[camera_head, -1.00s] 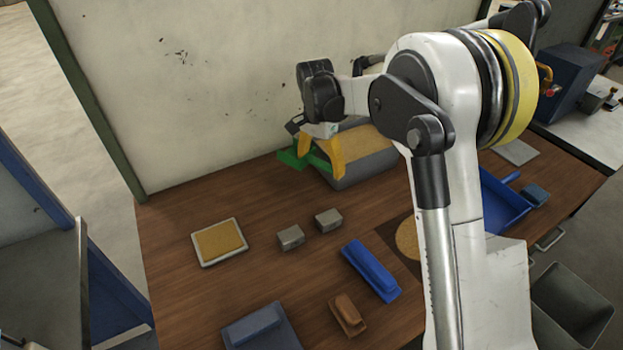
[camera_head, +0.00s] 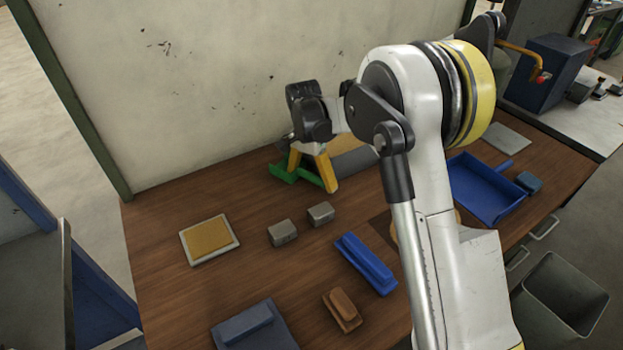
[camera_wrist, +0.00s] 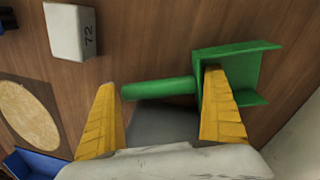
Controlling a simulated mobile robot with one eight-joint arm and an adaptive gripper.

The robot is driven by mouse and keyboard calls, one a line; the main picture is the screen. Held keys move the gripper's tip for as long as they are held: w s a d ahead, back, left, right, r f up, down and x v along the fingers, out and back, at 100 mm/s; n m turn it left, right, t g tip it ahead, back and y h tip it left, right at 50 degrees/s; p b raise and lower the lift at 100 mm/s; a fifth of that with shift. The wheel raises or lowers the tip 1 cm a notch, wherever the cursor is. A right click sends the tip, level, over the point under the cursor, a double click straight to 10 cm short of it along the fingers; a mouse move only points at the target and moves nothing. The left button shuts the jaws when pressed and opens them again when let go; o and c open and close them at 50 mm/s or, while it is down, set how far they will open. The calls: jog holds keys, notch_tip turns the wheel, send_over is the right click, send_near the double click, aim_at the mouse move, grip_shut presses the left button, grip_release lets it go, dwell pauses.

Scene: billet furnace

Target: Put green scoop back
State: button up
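The green scoop (camera_head: 284,173) is at the back left of the wooden table, left of the grey bin, low near the tabletop. I cannot tell whether it rests on the table. In the wrist view its green handle (camera_wrist: 160,89) lies between my two yellow fingers, and its pan (camera_wrist: 238,72) is at the right finger. My gripper (camera_head: 312,176) is right at the scoop, its fingers spread wide; it also shows in the wrist view (camera_wrist: 163,90). The left finger in the wrist view is close to the handle's end; contact is unclear.
The grey bin (camera_head: 355,162) is partly hidden behind my gripper. Two grey blocks (camera_head: 283,232) (camera_head: 321,213), a tray with a tan pad (camera_head: 236,249), a blue tool (camera_head: 366,264) and a brown one (camera_head: 342,310) lie in front. A wall (camera_head: 210,80) stands behind.

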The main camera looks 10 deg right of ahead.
aim_at(308, 174)
jog(key=shift+r, duration=0.1)
notch_tip(308, 174, up, 12)
jog(key=p, duration=0.4)
jog(key=s+d+r+n+t, duration=0.2)
jog(key=s+d+r, duration=0.1)
jog(key=s+r, duration=0.45)
jog(key=s+d+n+t, duration=0.2)
jog(key=s+n+t, duration=0.1)
jog(key=s, duration=0.7)
jog(key=s+d+n+t, duration=0.2)
jog(key=s+d+n, duration=0.1)
jog(key=s, duration=0.8)
jog(key=shift+s+d+r+n+t+y, duration=0.15)
jog(key=shift+s+d+n+t+y, duration=0.1)
jog(key=shift+n+t+y, duration=0.2)
